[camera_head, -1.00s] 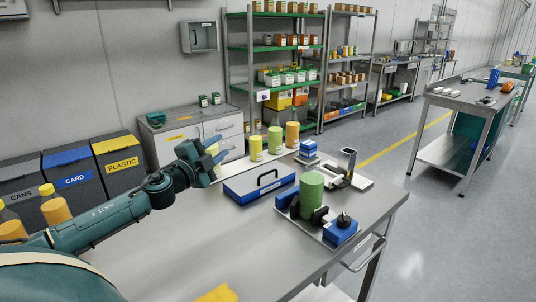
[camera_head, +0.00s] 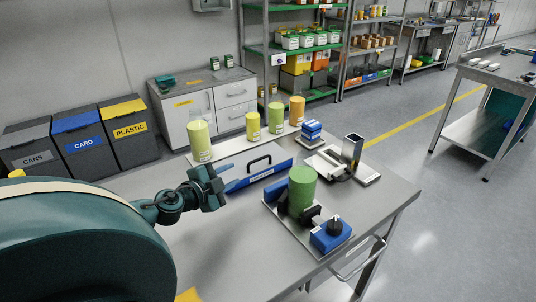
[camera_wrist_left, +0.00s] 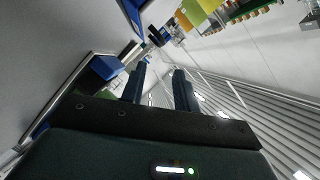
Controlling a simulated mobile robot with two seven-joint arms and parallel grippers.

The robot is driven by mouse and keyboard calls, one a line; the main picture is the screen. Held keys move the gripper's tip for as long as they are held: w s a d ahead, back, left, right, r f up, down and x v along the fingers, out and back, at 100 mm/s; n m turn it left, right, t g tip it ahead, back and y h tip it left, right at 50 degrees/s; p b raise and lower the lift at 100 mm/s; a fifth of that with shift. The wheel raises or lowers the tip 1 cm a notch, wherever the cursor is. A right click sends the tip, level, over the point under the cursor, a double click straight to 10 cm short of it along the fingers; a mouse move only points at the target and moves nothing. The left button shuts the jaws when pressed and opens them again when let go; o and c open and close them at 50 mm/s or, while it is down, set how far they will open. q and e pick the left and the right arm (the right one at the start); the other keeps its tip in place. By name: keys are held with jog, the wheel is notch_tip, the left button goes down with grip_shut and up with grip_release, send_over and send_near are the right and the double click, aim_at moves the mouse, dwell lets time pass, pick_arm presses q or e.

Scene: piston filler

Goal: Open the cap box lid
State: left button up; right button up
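The cap box (camera_head: 268,178) is a flat blue box with a grey lid and a black arched handle (camera_head: 259,160). It lies on the steel bench in the head view, and the lid looks shut. My left gripper (camera_head: 221,172) is at the left end of the box, apart from the handle. Its fingers partly cover that end, and I cannot tell whether they touch it. In the left wrist view its two fingers (camera_wrist_left: 160,78) stand apart with nothing between them. My right gripper is not in view.
Green, yellow and orange cylinders stand behind the box, one green-yellow cylinder (camera_head: 200,142) close behind my gripper. A fixture with a green cylinder (camera_head: 302,190) and a blue knobbed block (camera_head: 330,234) stands in front right. The bench's front (camera_head: 225,250) is clear.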

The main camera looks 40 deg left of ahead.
aim_at(257, 160)
pick_arm(q)
jog(key=shift+w, duration=0.6)
jog(key=x, duration=0.3)
jog(key=shift+w+a+b, duration=0.15)
jog(key=shift+w+b, duration=0.15)
jog(key=shift+w, duration=0.05)
jog(key=shift+p+x, duration=0.35)
jog(key=shift+x, duration=3.5)
jog(key=shift+f, duration=0.1)
grip_shut()
